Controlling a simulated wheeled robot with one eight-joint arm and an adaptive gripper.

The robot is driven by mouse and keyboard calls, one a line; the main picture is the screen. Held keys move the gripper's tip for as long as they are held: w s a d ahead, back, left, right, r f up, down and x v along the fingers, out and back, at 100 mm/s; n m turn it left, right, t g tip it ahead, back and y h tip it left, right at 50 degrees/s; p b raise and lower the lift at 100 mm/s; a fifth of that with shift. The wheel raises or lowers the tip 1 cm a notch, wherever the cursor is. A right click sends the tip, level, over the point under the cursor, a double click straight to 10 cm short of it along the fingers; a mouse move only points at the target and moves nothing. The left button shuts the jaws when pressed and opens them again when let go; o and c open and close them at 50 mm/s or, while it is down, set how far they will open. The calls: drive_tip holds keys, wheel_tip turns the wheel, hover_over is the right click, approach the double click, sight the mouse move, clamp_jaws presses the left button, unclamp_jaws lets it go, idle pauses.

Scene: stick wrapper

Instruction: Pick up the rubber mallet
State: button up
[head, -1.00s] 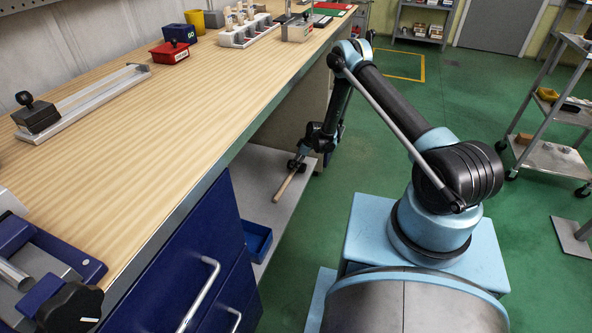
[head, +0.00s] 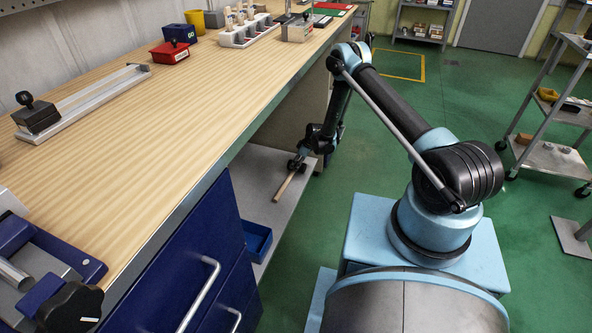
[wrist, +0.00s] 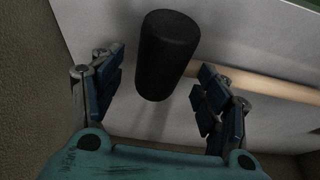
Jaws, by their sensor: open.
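The rubber mallet lies on the low grey shelf under the workbench. In the wrist view its black cylindrical head (wrist: 166,55) is between the two blue-padded fingers of my open gripper (wrist: 160,92), with a visible space on either side. Its pale wooden handle (wrist: 265,84) runs off to the right, past the right finger. In the head view the handle (head: 283,186) points toward the camera, and my gripper (head: 298,163) is at its far end, hiding the mallet head.
The shelf (head: 265,195) also holds a blue bin (head: 256,240) nearer the camera. The wooden bench top (head: 190,110) overhangs the shelf on the left, with blue drawers (head: 190,270) below it. Green floor lies open to the right of the shelf.

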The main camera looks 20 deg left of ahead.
drive_tip(key=c, duration=1.4)
drive_tip(key=shift+r, duration=0.1)
